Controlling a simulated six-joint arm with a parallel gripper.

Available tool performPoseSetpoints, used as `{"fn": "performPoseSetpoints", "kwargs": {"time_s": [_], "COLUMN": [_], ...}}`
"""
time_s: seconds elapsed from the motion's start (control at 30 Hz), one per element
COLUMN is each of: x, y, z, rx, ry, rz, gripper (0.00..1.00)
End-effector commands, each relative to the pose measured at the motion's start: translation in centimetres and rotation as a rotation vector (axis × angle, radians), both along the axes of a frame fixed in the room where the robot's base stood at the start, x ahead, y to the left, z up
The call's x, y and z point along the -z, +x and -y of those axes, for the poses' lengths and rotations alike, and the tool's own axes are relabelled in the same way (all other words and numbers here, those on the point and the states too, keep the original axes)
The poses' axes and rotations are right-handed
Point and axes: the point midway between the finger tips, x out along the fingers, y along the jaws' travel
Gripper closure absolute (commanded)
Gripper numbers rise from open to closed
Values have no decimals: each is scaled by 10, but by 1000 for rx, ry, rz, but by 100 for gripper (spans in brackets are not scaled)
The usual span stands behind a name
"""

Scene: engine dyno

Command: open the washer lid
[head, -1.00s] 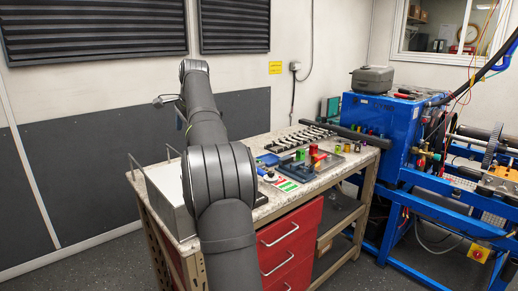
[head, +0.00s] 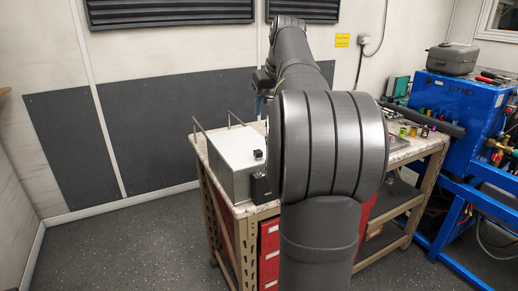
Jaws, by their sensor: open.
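The washer appears to be the pale grey metal box (head: 225,165) at the left end of the bench. Its flat top is down, and two bent metal rods stand up at its back and left edges. A small black knob (head: 258,154) shows on top near the right edge, with a black block (head: 262,188) on the front right corner. My arm crosses in front of the box's right side and reaches away over the bench.
The speckled bench (head: 433,141) carries small coloured parts on its right. A blue dyno frame (head: 463,105) with a grey case (head: 452,58) stands at the far right. Wall panels are behind. Floor (head: 130,235) is clear at the left.

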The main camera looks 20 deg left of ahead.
Motion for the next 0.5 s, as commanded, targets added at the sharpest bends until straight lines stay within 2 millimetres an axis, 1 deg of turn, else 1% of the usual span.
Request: {"fn": "performPoseSetpoints", "kwargs": {"time_s": [0.17,0.27,0.37,0.5], "x": [2,10,23,51], "y": [-5,-3,1,9], "z": [4,2,-2,-10], "rx": [-78,-85,-83,-82], "ry": [-23,-25,-25,-25], "rz": [22,23,21,20], "gripper": [55,55,55,55]}}
